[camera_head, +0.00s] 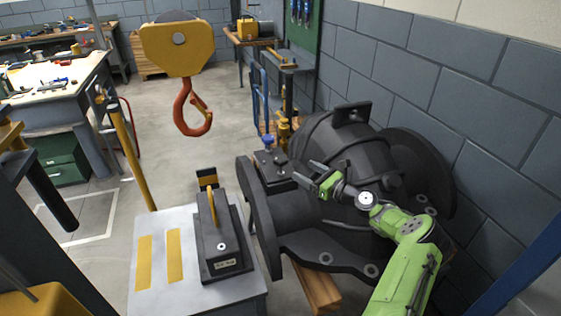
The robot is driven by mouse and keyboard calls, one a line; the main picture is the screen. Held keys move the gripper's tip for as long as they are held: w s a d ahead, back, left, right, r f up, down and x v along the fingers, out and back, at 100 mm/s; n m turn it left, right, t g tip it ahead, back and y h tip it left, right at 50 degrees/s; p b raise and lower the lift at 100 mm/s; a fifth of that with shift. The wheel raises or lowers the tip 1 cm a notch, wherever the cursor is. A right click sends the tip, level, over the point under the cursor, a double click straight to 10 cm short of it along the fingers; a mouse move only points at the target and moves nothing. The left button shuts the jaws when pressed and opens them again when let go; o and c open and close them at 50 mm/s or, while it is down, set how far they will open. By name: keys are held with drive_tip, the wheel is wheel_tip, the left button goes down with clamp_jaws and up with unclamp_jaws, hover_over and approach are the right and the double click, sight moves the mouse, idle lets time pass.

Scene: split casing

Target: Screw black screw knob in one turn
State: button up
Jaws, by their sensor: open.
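A large dark grey split casing (330,150) with round flanges stands at the right. A flat black block (277,172) sits at its left upper edge. A small dark knob-like part (281,158) shows on this block; it is too small to tell whether it is the black screw knob. My gripper (304,172) is at the end of the green arm, just right of the block, with its dark fingers spread and pointing left. I see nothing between them. I cannot tell whether the fingers touch the block.
A blue knob (268,141) stands upright behind the block. A red crane hook (190,110) hangs at upper left under a yellow pulley block (178,45). A grey stand (150,225) with a black, yellow-handled unit (220,240) is left of the casing. A block wall (480,120) bounds the right.

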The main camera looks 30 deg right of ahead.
sight(281, 158)
drive_tip(key=b+x, duration=0.2)
drive_tip(key=x, duration=0.9)
drive_tip(key=shift+w+a+b, duration=0.2)
drive_tip(key=shift+w+b, duration=0.15)
drive_tip(key=c, duration=1)
drive_tip(key=shift+o, duration=0.2)
drive_tip(key=shift+r+h+p, duration=0.15)
drive_tip(key=shift+h+p, duration=0.15)
drive_tip(key=shift+p, duration=0.4)
